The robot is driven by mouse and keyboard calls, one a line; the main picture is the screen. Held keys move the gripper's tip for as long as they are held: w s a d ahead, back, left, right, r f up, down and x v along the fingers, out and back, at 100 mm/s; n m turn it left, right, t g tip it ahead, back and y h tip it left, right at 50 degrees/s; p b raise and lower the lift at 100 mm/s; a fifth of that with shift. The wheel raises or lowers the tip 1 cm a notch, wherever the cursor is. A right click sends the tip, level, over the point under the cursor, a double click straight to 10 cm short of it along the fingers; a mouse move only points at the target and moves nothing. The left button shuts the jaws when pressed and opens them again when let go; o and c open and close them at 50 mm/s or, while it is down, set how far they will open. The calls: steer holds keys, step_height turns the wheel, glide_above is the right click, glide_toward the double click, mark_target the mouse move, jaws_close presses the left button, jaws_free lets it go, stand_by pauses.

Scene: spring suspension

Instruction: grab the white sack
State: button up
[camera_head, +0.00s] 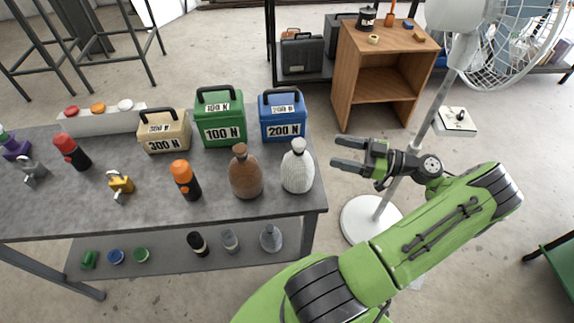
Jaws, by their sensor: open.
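The white sack (298,168) stands upright near the right end of the grey table, narrow at its neck and wide at its base, with a ribbed surface. A brown sack (245,173) of similar shape stands close on its left. My gripper (334,152) is open and empty. In the picture it is just right of the white sack, beyond the table's right edge, with its fingers pointing left towards it. A gap shows between the fingertips and the sack. The sack is unobstructed in this view.
The grey table (215,208) also bears blue (283,120), green (219,122) and beige (163,135) weight boxes and an orange-topped bottle (185,180). A white fan (372,216) stands behind my arm. A wooden cabinet (342,75) is at the back.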

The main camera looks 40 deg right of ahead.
mark_target(292, 154)
steer(key=p+x, duration=0.1)
steer(key=x, duration=1.2)
steer(key=shift+w+a, duration=0.15)
steer(key=shift+w, duration=0.2)
steer(key=shift+s, duration=0.15)
steer(key=shift+c, duration=1.1)
jaws_close()
